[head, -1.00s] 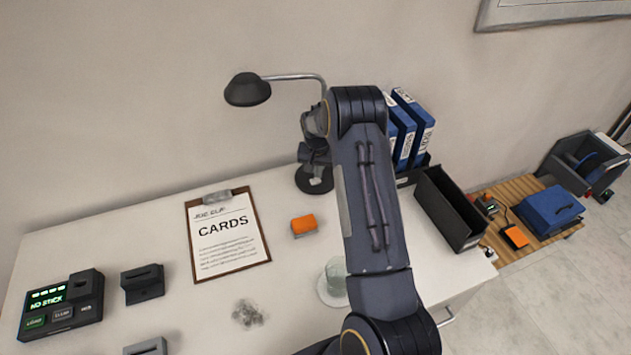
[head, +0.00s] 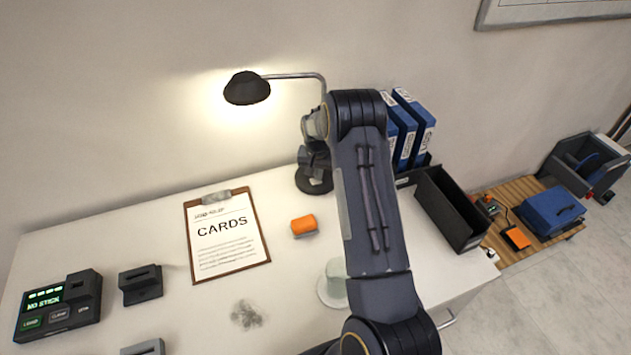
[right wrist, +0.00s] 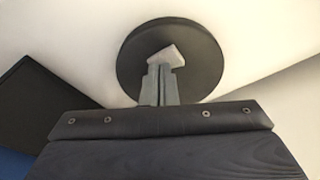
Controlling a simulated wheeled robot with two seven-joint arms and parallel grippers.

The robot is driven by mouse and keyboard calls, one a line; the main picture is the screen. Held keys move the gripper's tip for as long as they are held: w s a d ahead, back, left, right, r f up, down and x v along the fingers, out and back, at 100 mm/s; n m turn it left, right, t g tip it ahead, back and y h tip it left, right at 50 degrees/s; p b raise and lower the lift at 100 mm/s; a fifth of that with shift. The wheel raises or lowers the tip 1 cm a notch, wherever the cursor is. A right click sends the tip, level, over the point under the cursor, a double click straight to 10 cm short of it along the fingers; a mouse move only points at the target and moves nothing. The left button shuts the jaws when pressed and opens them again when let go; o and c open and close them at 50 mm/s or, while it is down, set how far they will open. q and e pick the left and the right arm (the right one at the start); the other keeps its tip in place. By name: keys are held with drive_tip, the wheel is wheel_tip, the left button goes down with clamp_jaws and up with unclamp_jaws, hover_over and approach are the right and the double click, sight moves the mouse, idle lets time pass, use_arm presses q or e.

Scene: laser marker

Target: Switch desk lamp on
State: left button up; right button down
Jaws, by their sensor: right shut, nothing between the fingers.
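The desk lamp (head: 247,88) stands at the back of the white desk, and its dark shade is lit, with a bright glow on the wall. Its round black base (head: 313,181) is partly hidden by my right arm. In the right wrist view the lamp base (right wrist: 205,55) is a dark disc with a pale block at its middle. My right gripper (right wrist: 162,72) is shut and empty, with its fingertips at that pale block; I cannot tell if they touch it. In the head view the gripper (head: 312,158) shows small over the base. My left gripper is not in view.
A clipboard (head: 225,240) and an orange sponge (head: 303,225) lie left of my arm. Blue binders (head: 414,130) and a black bin (head: 450,210) stand to its right. A glass on a saucer (head: 330,290) is partly behind my arm. A control box (head: 60,308) sits at front left.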

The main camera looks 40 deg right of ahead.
drive_tip(key=shift+r+p, duration=1.55)
drive_tip(key=shift+r, duration=1.95)
drive_tip(key=s+a+r+n+t+y, duration=0.2)
drive_tip(key=s+a+r, duration=0.5)
drive_tip(key=r, duration=0.3)
drive_tip(key=s+a+r+n+t+y, duration=0.1)
drive_tip(key=s+a+r, duration=0.6)
drive_tip(key=r, duration=0.3)
drive_tip(key=s+a+n+y, duration=0.1)
drive_tip(key=s+a+n, duration=0.1)
drive_tip(key=s+a, duration=0.4)
drive_tip(key=s+a+n+t+y, duration=0.1)
drive_tip(key=s+a+n, duration=0.2)
drive_tip(key=s, duration=0.9)
drive_tip(key=a, duration=0.3)
drive_tip(key=shift+s+a, duration=0.15)
